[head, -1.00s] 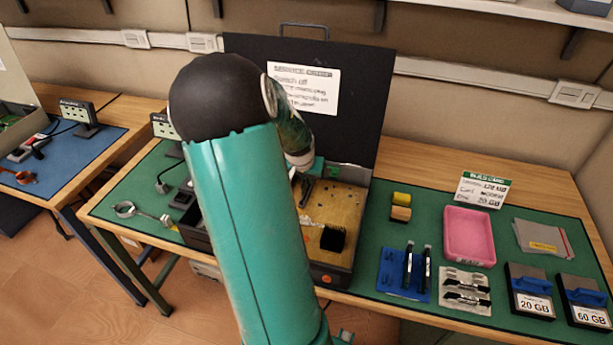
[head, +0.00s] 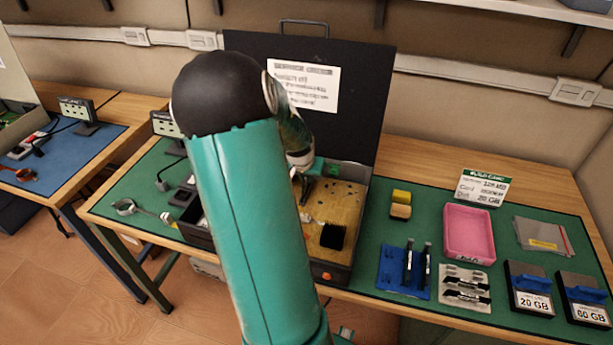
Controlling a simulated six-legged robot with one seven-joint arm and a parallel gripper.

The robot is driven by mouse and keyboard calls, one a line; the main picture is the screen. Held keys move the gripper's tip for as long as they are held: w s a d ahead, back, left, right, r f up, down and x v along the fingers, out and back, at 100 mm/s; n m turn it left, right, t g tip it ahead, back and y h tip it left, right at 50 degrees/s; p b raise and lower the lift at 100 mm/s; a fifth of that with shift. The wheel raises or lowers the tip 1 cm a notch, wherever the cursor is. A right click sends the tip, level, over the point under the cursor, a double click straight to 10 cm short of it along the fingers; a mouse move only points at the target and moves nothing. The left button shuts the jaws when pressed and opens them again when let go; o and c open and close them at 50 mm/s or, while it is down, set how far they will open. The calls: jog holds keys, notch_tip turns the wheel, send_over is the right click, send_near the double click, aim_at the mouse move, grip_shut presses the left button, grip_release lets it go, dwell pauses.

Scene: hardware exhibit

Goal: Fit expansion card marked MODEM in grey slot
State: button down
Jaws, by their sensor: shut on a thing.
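My gripper (head: 306,186) is partly hidden behind my own teal arm, low over the back left part of the open black case. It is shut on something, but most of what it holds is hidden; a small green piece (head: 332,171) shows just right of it. I cannot read a MODEM mark or pick out the grey slot. The case's tan board (head: 345,198) carries a black finned block (head: 333,236) near the front. The raised lid (head: 350,70) bears a white notice.
Right of the case lie yellow blocks (head: 401,204), a pink tray (head: 469,232), a blue holder (head: 391,275), a clear pack (head: 464,290) and drives marked 20 GB (head: 530,300) and 60 GB (head: 584,305). A sign (head: 484,187) stands behind. A cable and small display sit left.

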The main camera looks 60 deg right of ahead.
jog(key=shift+f, duration=1.1)
dwell(1.5)
jog(key=c, duration=1.5)
grip_release()
jog(key=shift+o, duration=0.3)
jog(key=shift+o, duration=1.3)
jog(key=shift+r, duration=0.75)
jog(key=shift+r, duration=2.9)
